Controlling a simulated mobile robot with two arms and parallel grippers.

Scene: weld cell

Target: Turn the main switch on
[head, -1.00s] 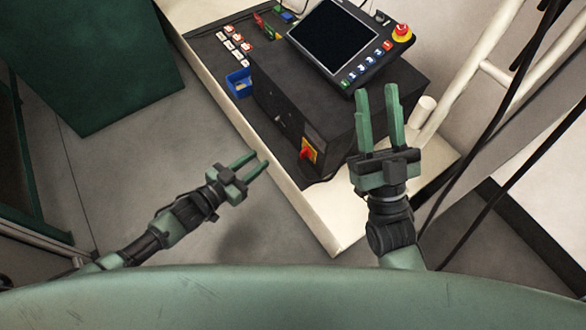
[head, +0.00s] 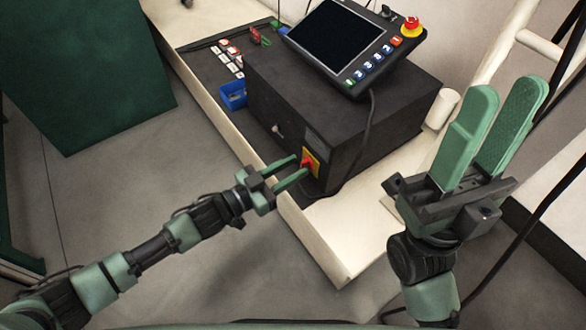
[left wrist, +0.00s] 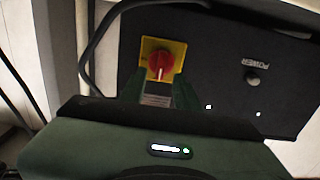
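The main switch is a red knob (head: 307,161) on a yellow plate (head: 314,156), on the end face of a black cabinet (head: 345,120). In the left wrist view the knob (left wrist: 160,65) stands centred on its yellow plate (left wrist: 147,46), its handle roughly upright. My left gripper (head: 301,167) is open, its two fingers pointing at the switch with the tips close to the knob. In the left wrist view the fingertips (left wrist: 160,80) lie either side of the knob's lower part; contact cannot be told. My right gripper (head: 507,95) is open and empty, right of the cabinet.
A tablet panel (head: 335,35) with coloured buttons and a red emergency stop (head: 411,26) sits on the cabinet. A POWER button (left wrist: 253,78) is beside the switch. A blue bin (head: 233,96) and the pale table edge (head: 330,262) are near.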

